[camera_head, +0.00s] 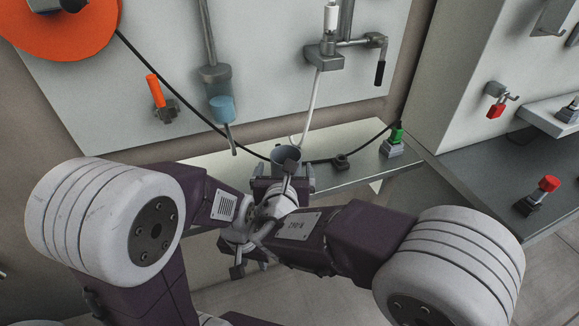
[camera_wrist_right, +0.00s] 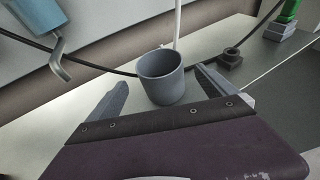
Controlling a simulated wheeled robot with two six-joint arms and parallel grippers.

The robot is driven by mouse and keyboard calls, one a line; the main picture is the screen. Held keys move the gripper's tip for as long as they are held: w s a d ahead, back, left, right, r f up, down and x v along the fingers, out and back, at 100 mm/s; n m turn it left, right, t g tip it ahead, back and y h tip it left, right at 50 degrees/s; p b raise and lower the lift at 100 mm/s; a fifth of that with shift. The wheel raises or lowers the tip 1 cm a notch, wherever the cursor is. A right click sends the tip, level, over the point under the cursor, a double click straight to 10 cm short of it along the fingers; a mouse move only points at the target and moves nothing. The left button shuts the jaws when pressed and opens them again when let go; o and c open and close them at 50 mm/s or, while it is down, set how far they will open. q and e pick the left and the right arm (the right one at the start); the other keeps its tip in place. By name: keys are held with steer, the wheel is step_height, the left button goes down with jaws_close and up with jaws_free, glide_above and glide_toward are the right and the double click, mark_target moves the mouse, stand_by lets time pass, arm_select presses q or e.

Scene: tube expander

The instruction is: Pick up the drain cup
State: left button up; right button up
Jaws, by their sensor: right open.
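The drain cup is a small grey open-topped cup. In the right wrist view the drain cup (camera_wrist_right: 162,88) stands upright on the pale shelf, between the two spread fingers of my right gripper (camera_wrist_right: 160,76). The fingers are open, with a visible gap on each side of the cup. In the head view only the upper part of the cup (camera_head: 283,153) shows, partly covered by my right wrist and gripper. My left gripper (camera_head: 240,258) seems to be low in the middle, well below the shelf edge; its jaws are largely hidden among the arm links.
A blue-tipped tool (camera_head: 222,108) hangs left of the cup, with its bent end close above the shelf (camera_head: 360,145). A dark nut-like part (camera_head: 341,161) and a green-topped item (camera_head: 396,140) sit to the right. A black cable runs behind the cup.

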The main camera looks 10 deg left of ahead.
mark_target(287, 153)
steer(key=shift+w+a+f, duration=0.15)
steer(key=shift+w+a, duration=0.05)
steer(key=shift+w, duration=0.5)
steer(key=shift+x, duration=1.1)
steer(key=x, duration=0.3)
steer(key=shift+w, duration=0.45)
steer(key=shift+w+f, duration=0.15)
steer(key=shift+w, duration=0.15)
steer(key=shift+s, duration=0.1)
steer(key=c, duration=1.6)
steer(key=shift+r+p, duration=0.85)
steer(key=shift+r, duration=1.6)
arm_select(q)
steer(key=shift+s+r, duration=0.35)
steer(key=shift+r, duration=0.5)
arm_select(e)
steer(key=s+d+r, duration=0.5)
steer(key=d+r, duration=0.1)
steer(key=d, duration=0.4)
steer(key=shift+d, duration=0.2)
